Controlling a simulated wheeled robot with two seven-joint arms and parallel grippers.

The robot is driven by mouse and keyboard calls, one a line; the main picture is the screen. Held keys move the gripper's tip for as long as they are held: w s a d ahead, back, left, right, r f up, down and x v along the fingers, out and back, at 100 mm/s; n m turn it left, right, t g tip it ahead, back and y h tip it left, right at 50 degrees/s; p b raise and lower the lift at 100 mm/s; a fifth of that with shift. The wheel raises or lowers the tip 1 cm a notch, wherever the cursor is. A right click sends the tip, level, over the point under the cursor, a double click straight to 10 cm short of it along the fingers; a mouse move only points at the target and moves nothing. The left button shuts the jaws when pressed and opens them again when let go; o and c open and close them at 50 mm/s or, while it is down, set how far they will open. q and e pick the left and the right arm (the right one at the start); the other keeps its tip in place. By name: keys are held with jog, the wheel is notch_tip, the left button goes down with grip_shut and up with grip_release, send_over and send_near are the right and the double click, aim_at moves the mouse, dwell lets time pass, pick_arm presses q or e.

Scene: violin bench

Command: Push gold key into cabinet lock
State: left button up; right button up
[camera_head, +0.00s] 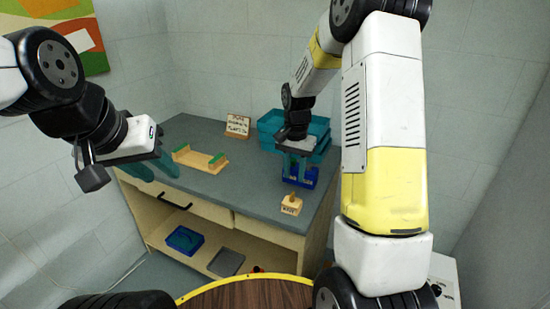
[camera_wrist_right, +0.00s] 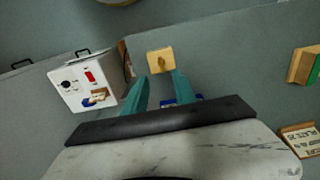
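I cannot make out a gold key for certain. A small wooden block (camera_head: 291,204) with a raised golden-tan piece and a label stands near the bench's front edge; it also shows in the right wrist view (camera_wrist_right: 160,62), beyond the fingertips. A white cabinet (camera_wrist_right: 92,82) with a black knob and red switch shows in the right wrist view; no keyhole is clear. My right gripper (camera_head: 295,168) points down over a blue holder (camera_head: 300,178), fingers apart, nothing visible between the tips. My left gripper (camera_head: 152,172) hangs by the bench's left edge, its teal fingers apart and empty.
On the grey bench (camera_head: 228,188) are a wooden cradle (camera_head: 200,158) with green pads, a lettered sign (camera_head: 237,126) and stacked teal trays (camera_head: 290,125). A blue tray (camera_head: 185,240) lies on the lower shelf. The bench's middle is clear.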

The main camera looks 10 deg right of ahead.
aim_at(292, 201)
jog(key=shift+w+f, duration=0.25)
jog(key=shift+f, duration=0.15)
notch_tip(292, 201, down, 8)
jog(key=shift+a+r, duration=0.1)
jog(key=shift+r, duration=0.15)
grip_shut()
dwell(0.4)
